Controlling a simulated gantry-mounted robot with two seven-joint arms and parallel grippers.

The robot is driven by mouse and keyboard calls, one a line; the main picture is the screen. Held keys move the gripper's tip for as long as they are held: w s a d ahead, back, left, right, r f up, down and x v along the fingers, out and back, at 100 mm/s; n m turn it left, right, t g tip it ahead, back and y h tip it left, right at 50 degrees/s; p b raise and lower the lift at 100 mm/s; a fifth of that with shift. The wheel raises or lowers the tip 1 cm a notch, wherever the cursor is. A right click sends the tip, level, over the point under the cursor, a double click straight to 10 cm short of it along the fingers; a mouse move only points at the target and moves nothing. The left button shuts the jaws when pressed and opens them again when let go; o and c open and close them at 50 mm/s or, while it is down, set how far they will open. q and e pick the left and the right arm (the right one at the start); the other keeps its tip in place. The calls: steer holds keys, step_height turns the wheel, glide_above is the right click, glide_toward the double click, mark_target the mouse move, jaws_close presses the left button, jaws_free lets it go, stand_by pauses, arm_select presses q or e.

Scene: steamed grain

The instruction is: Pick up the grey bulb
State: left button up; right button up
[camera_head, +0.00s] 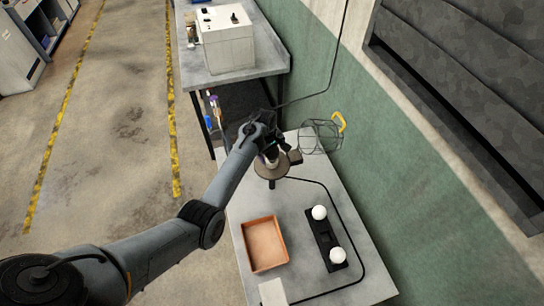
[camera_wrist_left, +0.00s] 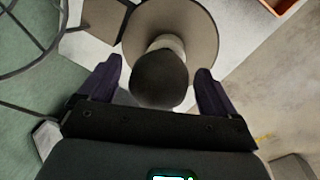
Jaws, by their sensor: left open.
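The grey bulb (camera_wrist_left: 160,80) shows in the left wrist view as a dark rounded bulb on a pale neck, in front of a round brown disc (camera_wrist_left: 198,35). In the head view the disc (camera_head: 268,170) is at the far end of the table, just under my left gripper (camera_head: 272,155), and the bulb is mostly hidden by the gripper. My left gripper is open. In the wrist view its two dark fingers (camera_wrist_left: 155,90) stand on either side of the bulb, with gaps showing. My right gripper is not in view.
An orange tray (camera_head: 247,258) and a black holder (camera_head: 325,238) with two white bulbs (camera_head: 319,212) are on the table (camera_head: 243,210). A wire cage (camera_head: 318,140) with a yellow hook is beside the gripper, near the green wall. A black cable runs along the table's right side.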

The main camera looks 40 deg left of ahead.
arm_select(q)
steer(key=shift+f, duration=0.15)
steer(key=c, duration=1.1)
steer(key=shift+c, duration=0.2)
